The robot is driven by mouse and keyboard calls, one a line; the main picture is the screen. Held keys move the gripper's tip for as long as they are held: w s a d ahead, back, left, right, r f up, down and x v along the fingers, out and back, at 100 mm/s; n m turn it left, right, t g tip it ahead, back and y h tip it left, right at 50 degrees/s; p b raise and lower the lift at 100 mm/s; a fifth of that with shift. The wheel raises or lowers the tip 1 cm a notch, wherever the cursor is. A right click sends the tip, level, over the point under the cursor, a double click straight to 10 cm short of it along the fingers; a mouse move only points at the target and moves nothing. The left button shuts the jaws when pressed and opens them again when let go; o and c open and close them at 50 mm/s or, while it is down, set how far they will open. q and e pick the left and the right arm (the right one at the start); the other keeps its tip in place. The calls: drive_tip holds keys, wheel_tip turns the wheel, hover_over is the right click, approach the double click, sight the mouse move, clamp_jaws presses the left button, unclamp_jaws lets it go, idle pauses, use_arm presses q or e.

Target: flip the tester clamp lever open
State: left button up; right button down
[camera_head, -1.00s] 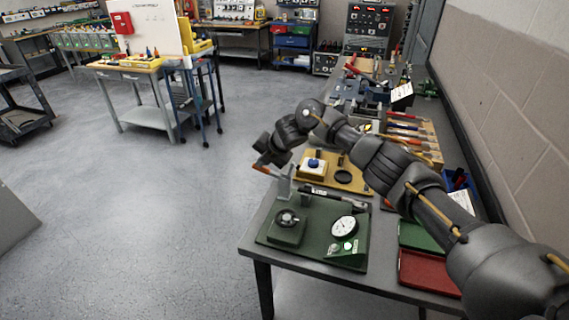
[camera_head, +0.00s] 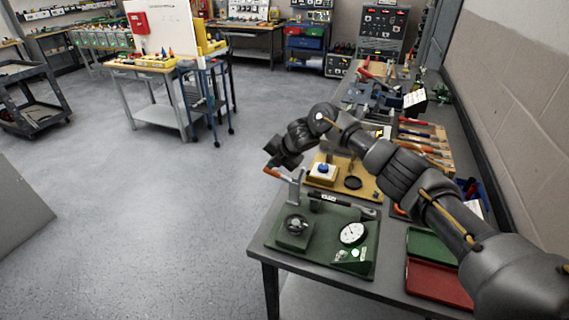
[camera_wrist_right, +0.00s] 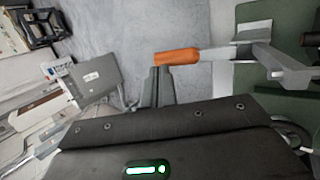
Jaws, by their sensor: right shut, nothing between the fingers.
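The tester is a dark green plate (camera_head: 320,255) at the near end of the bench, with a round dial (camera_head: 352,233) and a small green block (camera_head: 294,232). Its clamp is a grey upright bracket (camera_head: 296,187) at the plate's back left. The clamp lever has an orange handle (camera_head: 272,173) sticking out to the left; the handle (camera_wrist_right: 177,57) also shows in the right wrist view. My right gripper (camera_head: 284,158) is just above the handle. In the wrist view its fingertips (camera_wrist_right: 157,72) are shut and empty, close against the handle's free end; contact is unclear. My left gripper is out of view.
A yellow board (camera_head: 372,188) with a white-and-blue block lies behind the tester. Green (camera_head: 424,242) and red (camera_head: 440,283) trays lie to its right, under my right arm. The wall bounds the bench on the right. Open floor (camera_head: 140,220) lies left.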

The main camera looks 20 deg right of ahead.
use_arm(q)
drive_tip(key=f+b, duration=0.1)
drive_tip(key=b, duration=0.1)
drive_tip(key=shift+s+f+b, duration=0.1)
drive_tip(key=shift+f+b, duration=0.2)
drive_tip(key=shift+b, duration=0.05)
use_arm(e)
drive_tip(key=s+d+r, duration=0.1)
drive_tip(key=s+r, duration=0.3)
drive_tip(key=r, duration=0.8)
drive_tip(key=shift+d, duration=0.2)
drive_tip(key=shift+w, duration=0.1)
